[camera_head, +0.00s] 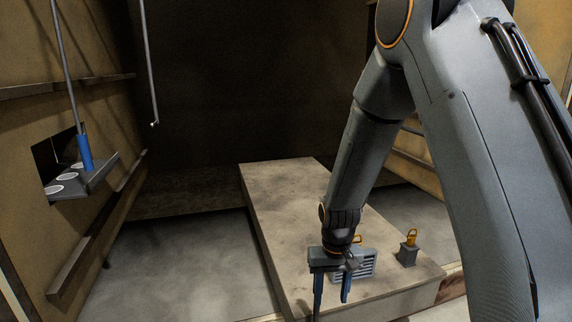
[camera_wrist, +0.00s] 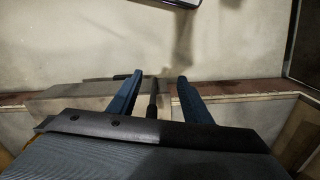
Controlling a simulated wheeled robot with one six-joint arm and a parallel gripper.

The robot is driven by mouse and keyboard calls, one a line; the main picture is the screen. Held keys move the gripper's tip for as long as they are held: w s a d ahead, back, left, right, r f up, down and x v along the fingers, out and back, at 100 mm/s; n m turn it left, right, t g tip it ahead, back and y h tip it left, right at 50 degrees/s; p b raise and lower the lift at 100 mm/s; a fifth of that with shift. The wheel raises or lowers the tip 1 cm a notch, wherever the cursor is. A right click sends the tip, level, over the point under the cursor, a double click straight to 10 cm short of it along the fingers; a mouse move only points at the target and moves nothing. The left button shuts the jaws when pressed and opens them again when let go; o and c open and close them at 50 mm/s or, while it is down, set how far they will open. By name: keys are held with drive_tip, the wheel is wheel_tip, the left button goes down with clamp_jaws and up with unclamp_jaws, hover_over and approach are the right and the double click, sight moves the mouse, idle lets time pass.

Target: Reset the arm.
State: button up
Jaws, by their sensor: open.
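My arm reaches down from the upper right in the head view. My gripper (camera_head: 332,296) hangs at its end, above the near part of a pale stone-like slab (camera_head: 283,210). Its two blue fingers point down and stand apart. In the wrist view the blue fingers of my gripper (camera_wrist: 158,92) are also spread, with nothing held between them. A thin dark rod-like shape shows between them in that view; I cannot tell what it is. My arm hides part of the slab and the right side of the chamber.
A small grey block with a yellow loop (camera_head: 408,250) stands on the slab, right of my gripper. A grey vented box (camera_head: 366,265) is close behind my gripper. On the left wall, a bracket (camera_head: 95,178) holds a blue-handled rod (camera_head: 85,152). Grey floor (camera_head: 190,262) left of the slab is clear.

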drive_tip(key=s+d+r, duration=0.3)
drive_tip(key=s+r, duration=0.2)
drive_tip(key=s, duration=0.2)
drive_tip(key=s+d+r+t, duration=0.1)
drive_tip(key=s+d+r, duration=0.3)
drive_tip(key=s+r, duration=0.2)
drive_tip(key=shift+s+m+b, duration=0.35)
drive_tip(key=shift+s+m, duration=0.05)
drive_tip(key=shift+s, duration=0.55)
drive_tip(key=shift+d+r, duration=0.1)
drive_tip(key=shift+d, duration=0.05)
